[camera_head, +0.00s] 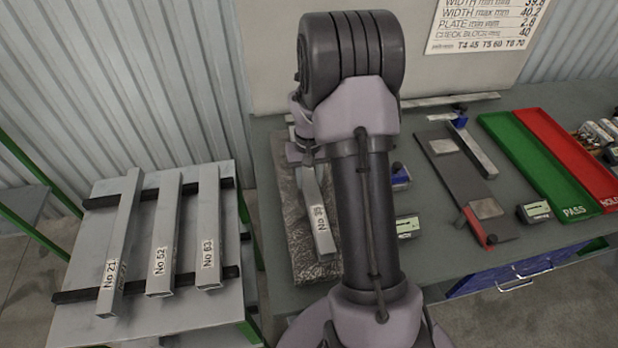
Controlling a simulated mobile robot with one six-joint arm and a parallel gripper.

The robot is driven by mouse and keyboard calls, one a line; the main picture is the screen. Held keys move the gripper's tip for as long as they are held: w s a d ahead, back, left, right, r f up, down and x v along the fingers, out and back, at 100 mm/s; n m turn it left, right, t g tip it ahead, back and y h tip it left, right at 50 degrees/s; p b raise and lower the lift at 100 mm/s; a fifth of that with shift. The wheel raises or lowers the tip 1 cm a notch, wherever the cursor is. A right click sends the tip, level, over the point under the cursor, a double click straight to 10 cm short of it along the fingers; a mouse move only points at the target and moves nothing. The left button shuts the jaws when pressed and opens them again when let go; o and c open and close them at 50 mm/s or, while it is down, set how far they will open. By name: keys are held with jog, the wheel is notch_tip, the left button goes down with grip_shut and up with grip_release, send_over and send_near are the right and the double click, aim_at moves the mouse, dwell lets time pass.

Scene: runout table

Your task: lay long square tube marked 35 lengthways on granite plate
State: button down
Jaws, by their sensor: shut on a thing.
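A grey square tube (321,222) with a label that seems to read No 35 lies along the length of the speckled granite plate (301,258), over its right part. Its near end shows; its far part is hidden by my arm and gripper. My gripper (306,155) is over the far part of this tube and shut on it, with the fingers mostly hidden. I cannot tell whether the tube touches the plate or is just above it.
A rack table (190,318) on the left holds tubes marked 21 (122,240), 52 (165,235) and 63 (208,230) on black bars. Right of my arm are a dark gauge plate (452,175), a green PASS tray (540,165) and a red HOLD tray (570,160). Small instruments lie near them.

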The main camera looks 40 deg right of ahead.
jog(key=shift+f, duration=0.1)
jog(key=c, duration=0.9)
grip_release()
jog(key=shift+o, duration=0.2)
notch_tip(320, 180, up, 18)
jog(key=p, duration=0.4)
jog(key=shift+f, duration=0.25)
